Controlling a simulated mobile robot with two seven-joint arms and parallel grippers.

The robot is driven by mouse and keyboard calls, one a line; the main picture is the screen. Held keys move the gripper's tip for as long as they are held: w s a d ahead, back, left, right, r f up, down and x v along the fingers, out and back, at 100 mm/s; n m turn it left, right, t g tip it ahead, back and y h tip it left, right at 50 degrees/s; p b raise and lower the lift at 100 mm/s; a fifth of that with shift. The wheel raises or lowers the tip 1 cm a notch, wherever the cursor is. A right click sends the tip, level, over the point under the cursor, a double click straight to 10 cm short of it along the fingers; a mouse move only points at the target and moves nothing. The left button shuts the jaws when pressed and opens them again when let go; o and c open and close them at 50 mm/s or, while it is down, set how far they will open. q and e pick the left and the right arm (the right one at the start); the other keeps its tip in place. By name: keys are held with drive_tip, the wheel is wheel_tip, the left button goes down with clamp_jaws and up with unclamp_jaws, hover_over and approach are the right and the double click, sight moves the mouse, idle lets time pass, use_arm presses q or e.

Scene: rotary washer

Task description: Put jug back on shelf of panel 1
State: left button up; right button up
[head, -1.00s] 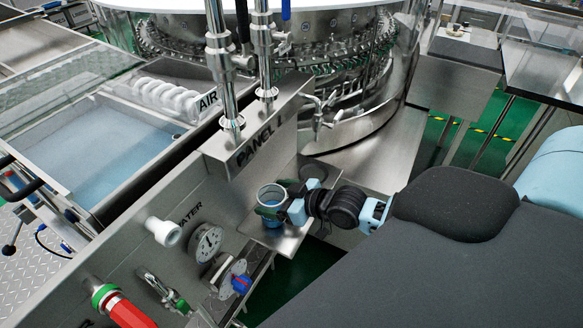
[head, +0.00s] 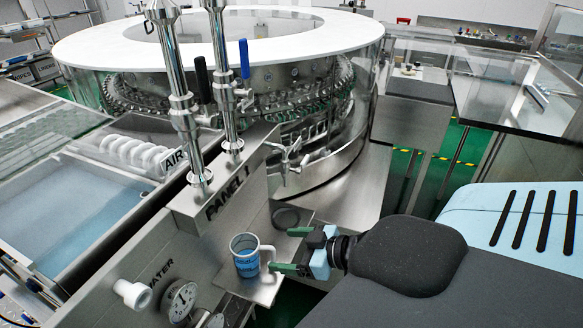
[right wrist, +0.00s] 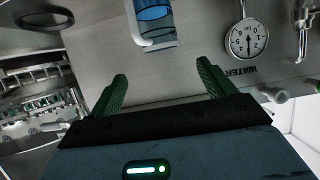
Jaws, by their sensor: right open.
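The jug (head: 245,257) is a clear cup with blue contents and a white rim and handle. It stands upright on the small metal shelf (head: 262,289) fixed to panel 1 (head: 230,196). My right gripper (head: 288,250) is open and empty just to the right of the jug, its green fingers apart. In the right wrist view the jug (right wrist: 155,22) is beyond the open fingertips (right wrist: 161,80), clear of them. My left gripper is not in view.
The large rotary washer (head: 225,85) stands behind the panel. A gauge (head: 180,300) and a white nozzle (head: 132,293) stick out of the panel front, left of the shelf. A water basin (head: 75,215) lies at the left. Green floor shows below the shelf.

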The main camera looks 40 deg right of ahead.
drive_tip(key=shift+s, duration=0.1)
drive_tip(key=s+a+f+m+g+h, duration=0.1)
drive_tip(key=s+a+f+g, duration=0.1)
drive_tip(key=s+a+f, duration=0.4)
drive_tip(key=s+a+f+m+g+h, duration=0.1)
drive_tip(key=s+a+f, duration=0.6)
drive_tip(key=s+f, duration=0.9)
drive_tip(key=shift+s+m+g+h, duration=0.3)
drive_tip(key=shift+s+g+h, duration=0.2)
drive_tip(key=shift+s+g, duration=0.45)
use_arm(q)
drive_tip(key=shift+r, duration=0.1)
use_arm(e)
drive_tip(key=shift+a+f, duration=0.1)
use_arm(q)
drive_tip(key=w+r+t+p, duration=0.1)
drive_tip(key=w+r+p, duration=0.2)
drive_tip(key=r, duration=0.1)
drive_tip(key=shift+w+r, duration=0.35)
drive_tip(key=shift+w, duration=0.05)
use_arm(e)
drive_tip(key=shift+t, duration=0.55)
drive_tip(key=w+r, duration=0.1)
drive_tip(key=r, duration=0.1)
drive_tip(key=w+r, duration=0.2)
drive_tip(key=shift+w+d+r, duration=0.15)
drive_tip(key=shift+d+r, duration=0.05)
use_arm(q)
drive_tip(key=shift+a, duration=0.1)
